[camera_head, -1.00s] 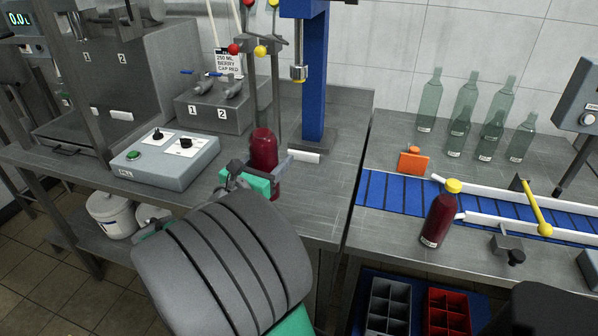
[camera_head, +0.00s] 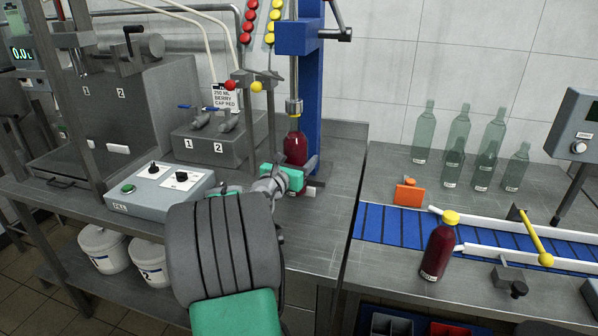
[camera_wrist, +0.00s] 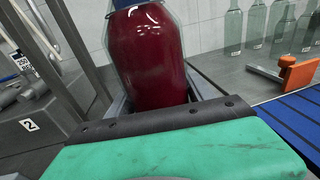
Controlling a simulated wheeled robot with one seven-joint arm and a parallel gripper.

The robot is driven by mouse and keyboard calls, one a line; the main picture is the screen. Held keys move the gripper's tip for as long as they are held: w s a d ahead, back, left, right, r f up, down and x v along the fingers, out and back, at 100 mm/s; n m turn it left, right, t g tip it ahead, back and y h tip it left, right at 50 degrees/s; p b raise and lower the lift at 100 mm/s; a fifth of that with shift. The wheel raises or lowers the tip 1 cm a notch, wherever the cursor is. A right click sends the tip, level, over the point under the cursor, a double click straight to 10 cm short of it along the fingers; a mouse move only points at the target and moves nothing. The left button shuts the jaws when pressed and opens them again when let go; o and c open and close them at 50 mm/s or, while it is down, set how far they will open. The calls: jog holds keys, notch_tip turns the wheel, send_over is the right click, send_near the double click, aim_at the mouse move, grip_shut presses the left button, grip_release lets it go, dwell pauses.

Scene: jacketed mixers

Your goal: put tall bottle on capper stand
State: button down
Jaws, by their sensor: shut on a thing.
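The tall bottle (camera_head: 295,150), filled with dark red liquid and without a visible cap, is held upright by my gripper (camera_head: 292,178). It fills the middle of the wrist view (camera_wrist: 150,57), where the fingers are shut around its lower part. The capper stand (camera_head: 311,85) is a blue column with a grey capping head (camera_head: 294,106). The bottle is directly below or just in front of this head, its neck close to it.
A control box (camera_head: 160,192) with a green button is left of my arm. A yellow-capped red bottle (camera_head: 438,247) stands before the blue conveyor (camera_head: 390,225) at right. Several empty bottles (camera_head: 457,137) stand behind it. An orange block (camera_head: 408,193) sits at the conveyor's edge.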

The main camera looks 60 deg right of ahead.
jog(key=shift+a+f+b, duration=0.1)
jog(key=shift+f+b, duration=0.2)
jog(key=shift+f, duration=1.25)
jog(key=shift+f, duration=0.15)
jog(key=shift+c, duration=1.9)
grip_release()
jog(key=shift+f, duration=0.15)
jog(key=a, duration=1.2)
jog(key=shift+r, duration=0.4)
jog(key=shift+p, duration=0.3)
